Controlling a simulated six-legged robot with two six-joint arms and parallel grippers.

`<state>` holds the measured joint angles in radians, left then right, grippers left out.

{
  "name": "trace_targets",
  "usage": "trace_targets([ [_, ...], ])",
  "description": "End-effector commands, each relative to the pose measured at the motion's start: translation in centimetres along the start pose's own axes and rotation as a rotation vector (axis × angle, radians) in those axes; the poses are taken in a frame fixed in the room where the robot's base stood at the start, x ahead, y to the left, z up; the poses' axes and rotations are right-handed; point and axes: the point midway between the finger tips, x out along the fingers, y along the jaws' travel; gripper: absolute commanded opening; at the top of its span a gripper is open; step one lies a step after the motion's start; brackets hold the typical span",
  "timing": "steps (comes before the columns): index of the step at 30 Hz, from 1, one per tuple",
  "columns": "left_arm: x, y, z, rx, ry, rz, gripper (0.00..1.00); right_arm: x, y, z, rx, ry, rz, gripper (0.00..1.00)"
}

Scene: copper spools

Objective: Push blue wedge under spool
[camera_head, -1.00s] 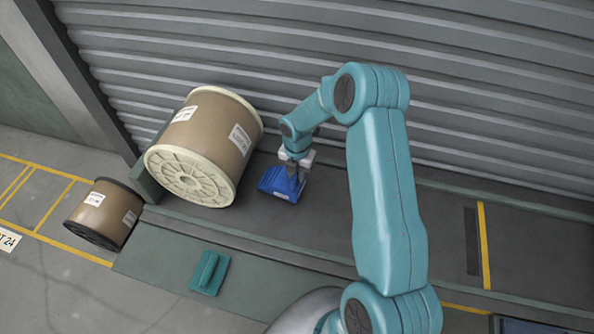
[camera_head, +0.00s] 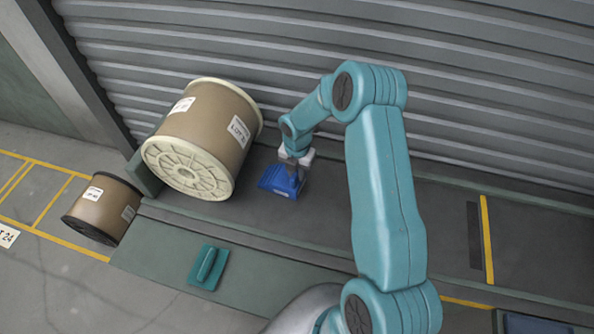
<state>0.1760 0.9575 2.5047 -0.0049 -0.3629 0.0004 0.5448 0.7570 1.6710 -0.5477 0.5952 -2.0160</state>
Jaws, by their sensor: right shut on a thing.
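The blue wedge (camera_head: 281,182) sits on the grey platform, to the right of the large spool (camera_head: 205,137). The large spool is brown with cream flanges and lies on its side. A strip of platform shows between wedge and spool, so they look apart. My right gripper (camera_head: 293,171) points down and is shut on the blue wedge at its right part. The fingertips are partly hidden against the wedge. My left gripper is not in view.
A smaller brown spool with dark flanges (camera_head: 103,210) lies on the floor at the left. A teal handled block (camera_head: 208,267) rests on the front ledge. A ribbed shutter (camera_head: 480,90) closes off the back.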

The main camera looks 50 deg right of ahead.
Motion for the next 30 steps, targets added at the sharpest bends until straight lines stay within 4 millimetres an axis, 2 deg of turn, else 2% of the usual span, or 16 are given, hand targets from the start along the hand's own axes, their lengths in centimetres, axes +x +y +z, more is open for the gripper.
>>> trace_targets([
  [6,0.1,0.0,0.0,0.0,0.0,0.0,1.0,0.1,0.1,0.0,0.001,0.0,0.001,0.0],
  [7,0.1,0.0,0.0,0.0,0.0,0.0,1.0,0.1,0.1,0.0,0.001,0.0,0.001,0.3],
  [9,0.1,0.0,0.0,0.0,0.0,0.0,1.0,0.2,0.1,0.0,0.001,0.0,0.001,0.53],
  [20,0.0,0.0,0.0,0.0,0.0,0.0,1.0,-0.3,0.0,-0.1,0.0,0.001,-0.001,0.53],
  [23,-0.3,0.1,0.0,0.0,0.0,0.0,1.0,-1.7,0.0,0.0,0.0,-0.001,0.001,0.53],
  [30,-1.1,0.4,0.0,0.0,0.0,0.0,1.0,-8.0,0.1,0.1,0.001,-0.004,0.004,0.53],
])
